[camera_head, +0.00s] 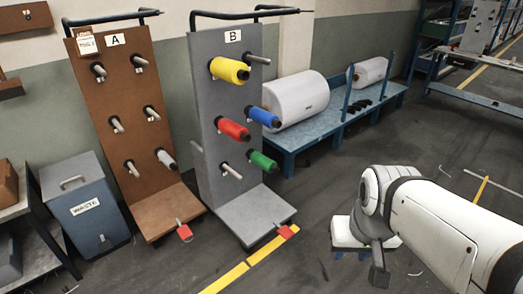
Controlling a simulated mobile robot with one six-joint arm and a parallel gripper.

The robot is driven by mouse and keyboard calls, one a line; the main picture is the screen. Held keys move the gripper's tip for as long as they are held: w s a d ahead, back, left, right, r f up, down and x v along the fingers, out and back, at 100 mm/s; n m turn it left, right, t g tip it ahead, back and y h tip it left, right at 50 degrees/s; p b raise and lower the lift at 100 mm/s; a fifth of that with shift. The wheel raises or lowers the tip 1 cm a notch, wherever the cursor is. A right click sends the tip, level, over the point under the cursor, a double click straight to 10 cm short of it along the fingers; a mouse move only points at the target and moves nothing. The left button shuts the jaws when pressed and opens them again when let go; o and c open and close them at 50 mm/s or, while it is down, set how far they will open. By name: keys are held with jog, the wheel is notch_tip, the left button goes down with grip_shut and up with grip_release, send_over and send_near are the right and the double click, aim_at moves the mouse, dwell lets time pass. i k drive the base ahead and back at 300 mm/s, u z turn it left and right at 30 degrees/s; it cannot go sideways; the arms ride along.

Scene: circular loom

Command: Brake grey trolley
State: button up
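The grey trolley (208,130) marked B stands upright at the centre, with a black handle at its top. It carries a yellow spool (230,71), a blue spool (262,117), a red spool (233,129) and a green spool (262,161) on its pegs. A red pedal (286,232) sticks out at the front of its base, by the yellow floor line. My gripper (378,270) hangs at the lower right, apart from the trolley and to the right of the pedal. Its fingers are too unclear to tell open from shut.
A brown trolley (88,120) marked A, with its own red pedal (184,232), stands to the left. A waste bin (88,208) and a dark shelf (40,225) are farther left. A blue bench (325,122) with white rolls is behind. The floor between pedal and gripper is clear.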

aim_at(287, 233)
jog(key=z, duration=0.05)
jog(key=i, duration=1)
jog(key=z, duration=0.05)
